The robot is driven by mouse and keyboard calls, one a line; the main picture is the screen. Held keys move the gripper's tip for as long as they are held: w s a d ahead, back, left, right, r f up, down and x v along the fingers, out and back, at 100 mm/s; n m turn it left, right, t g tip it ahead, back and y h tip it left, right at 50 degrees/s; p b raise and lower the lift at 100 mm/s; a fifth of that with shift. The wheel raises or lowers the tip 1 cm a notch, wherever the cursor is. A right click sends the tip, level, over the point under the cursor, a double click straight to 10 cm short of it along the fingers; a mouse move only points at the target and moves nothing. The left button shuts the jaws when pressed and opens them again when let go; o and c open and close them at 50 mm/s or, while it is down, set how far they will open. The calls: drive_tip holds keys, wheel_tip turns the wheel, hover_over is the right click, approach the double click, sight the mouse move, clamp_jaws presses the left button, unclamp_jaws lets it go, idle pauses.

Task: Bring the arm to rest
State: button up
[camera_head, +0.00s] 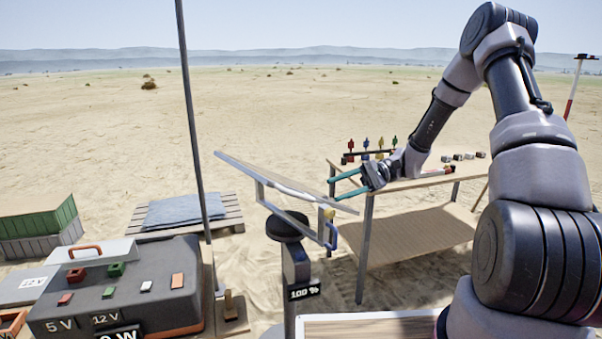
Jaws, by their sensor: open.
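My arm (536,165) rises at the right, bends at the top and reaches down toward the left. My gripper (340,186) is at its end, with two teal fingers pointing left and spread apart. Nothing shows between the fingers. The fingertips appear beside the right end of a tilted panel (262,172) on a post; I cannot tell whether they touch it.
A wooden table (440,182) holding small coloured parts stands behind the gripper. The post (296,265) carries a "100 %" display. A grey case (120,285) with coloured blocks sits at the lower left. A thin pole (190,110) stands left of the panel. Open sand lies beyond.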

drive_tip(key=s+d+r+t+h, duration=0.6)
drive_tip(key=s+r, duration=0.3)
drive_tip(key=r, duration=0.3)
drive_tip(key=s+d+r+t+h, duration=0.6)
drive_tip(key=s+r, duration=0.4)
drive_tip(key=r, duration=0.2)
drive_tip(key=shift+s+d+r+t+h, duration=0.2)
drive_tip(key=shift+t+h, duration=0.1)
drive_tip(key=shift+h, duration=0.2)
